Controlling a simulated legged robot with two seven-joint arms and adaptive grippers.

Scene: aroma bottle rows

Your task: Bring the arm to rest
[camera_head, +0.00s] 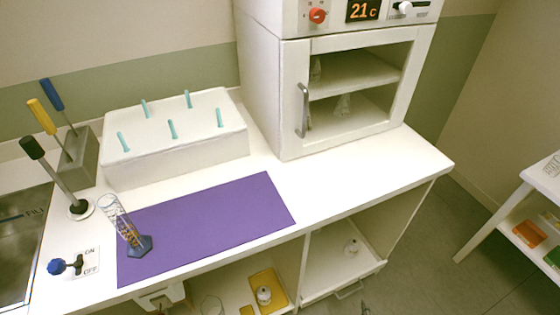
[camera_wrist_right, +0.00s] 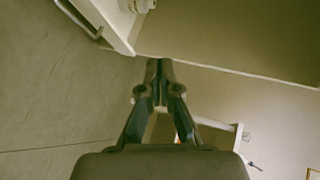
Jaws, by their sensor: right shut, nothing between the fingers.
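My right gripper (camera_wrist_right: 159,66) shows in the right wrist view with its two fingers together at the tips and nothing between them. It hangs in free space, apart from the furniture. In the head view only a small dark tip (camera_head: 365,308) shows at the bottom edge, below the counter's front. My left gripper is in neither view. A glass cylinder (camera_head: 118,214) with a dark blue base stands on the purple mat (camera_head: 215,222), near its left end.
The white counter (camera_head: 390,160) holds a pegged block (camera_head: 190,150), a cabinet (camera_head: 262,90) with a glass-fronted door and a grey tool holder (camera_head: 80,158). A blue-knobbed valve (camera_head: 57,267) is at left. Below are open shelves. A side table (camera_head: 525,195) stands right, across open floor.

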